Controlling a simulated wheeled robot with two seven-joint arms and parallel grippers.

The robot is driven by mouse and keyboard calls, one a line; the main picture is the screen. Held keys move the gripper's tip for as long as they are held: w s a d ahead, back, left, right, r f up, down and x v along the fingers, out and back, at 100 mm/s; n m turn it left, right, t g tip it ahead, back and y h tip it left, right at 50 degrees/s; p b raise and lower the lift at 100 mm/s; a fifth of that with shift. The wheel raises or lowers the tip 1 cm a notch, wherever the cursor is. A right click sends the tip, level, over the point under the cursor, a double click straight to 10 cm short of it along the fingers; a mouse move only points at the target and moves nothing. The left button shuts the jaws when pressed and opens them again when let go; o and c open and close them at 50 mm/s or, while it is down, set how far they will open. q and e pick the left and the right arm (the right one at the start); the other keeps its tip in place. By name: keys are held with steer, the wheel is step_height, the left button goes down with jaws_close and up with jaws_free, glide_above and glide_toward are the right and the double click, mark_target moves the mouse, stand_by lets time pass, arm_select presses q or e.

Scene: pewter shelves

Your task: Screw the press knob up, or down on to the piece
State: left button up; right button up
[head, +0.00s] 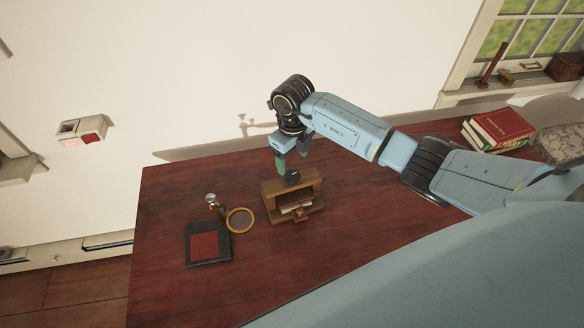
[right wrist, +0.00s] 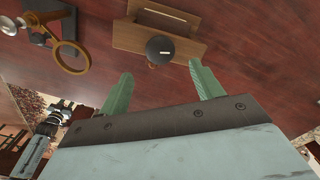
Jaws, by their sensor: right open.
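The small wooden press (head: 277,188) stands on the dark red table, with pale flat material (head: 297,206) in its opening. Its round black knob (head: 293,178) is on top, and it also shows in the right wrist view (right wrist: 160,49). My right gripper (head: 290,164) is above and just behind the knob in the head view. In the right wrist view its two green fingers (right wrist: 162,78) are spread apart with nothing between them, and the knob lies beyond their tips. My left gripper is not in view.
Books (head: 497,128) lie at the far right. The front middle is bare.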

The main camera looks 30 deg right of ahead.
mark_target(293, 175)
step_height(293, 175, down, 5)
steer(key=shift+r, duration=0.15)
steer(key=shift+w+f, duration=0.1)
steer(key=shift+f, duration=0.6)
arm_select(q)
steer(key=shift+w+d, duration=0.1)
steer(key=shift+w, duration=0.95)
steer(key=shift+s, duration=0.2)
arm_select(e)
steer(key=shift+c, duration=0.4)
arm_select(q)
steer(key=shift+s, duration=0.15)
arm_select(e)
steer(key=c, duration=0.9)
